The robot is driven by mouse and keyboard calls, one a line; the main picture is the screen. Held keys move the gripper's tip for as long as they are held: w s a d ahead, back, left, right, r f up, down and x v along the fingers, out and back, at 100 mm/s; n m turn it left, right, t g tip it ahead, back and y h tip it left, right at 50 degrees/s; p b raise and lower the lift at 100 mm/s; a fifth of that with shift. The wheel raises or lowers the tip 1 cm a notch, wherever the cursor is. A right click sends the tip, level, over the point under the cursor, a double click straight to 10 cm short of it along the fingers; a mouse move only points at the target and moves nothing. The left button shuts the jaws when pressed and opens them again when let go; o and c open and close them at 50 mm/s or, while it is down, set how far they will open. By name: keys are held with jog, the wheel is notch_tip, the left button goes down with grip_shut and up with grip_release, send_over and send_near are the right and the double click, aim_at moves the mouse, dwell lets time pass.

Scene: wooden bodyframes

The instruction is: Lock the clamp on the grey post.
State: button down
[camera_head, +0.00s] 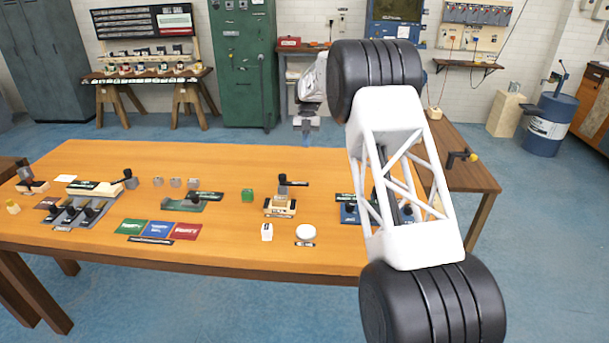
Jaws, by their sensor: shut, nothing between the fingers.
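A small grey post (283,189) with a dark lever (294,183) pointing right stands at a cream block (280,207) near the table's middle. Another grey upright piece (131,183) with a black-knobbed lever (126,174) stands further left. I cannot tell for sure which of them is the task's clamp, nor whether either is locked. My gripper (306,126) is shut and empty. It hangs at the table's back edge in the picture, above and apart from the middle post. My white and black arm covers the right part of the table.
Blue pieces (349,213) are partly hidden by my arm. The table's back middle is clear.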

jog(key=shift+f, duration=0.1)
jog(key=x, duration=1)
jog(key=shift+s, duration=2.05)
jog(key=shift+s+d+m, duration=0.1)
jog(key=shift+s+m, duration=0.1)
jog(key=shift+m, duration=0.4)
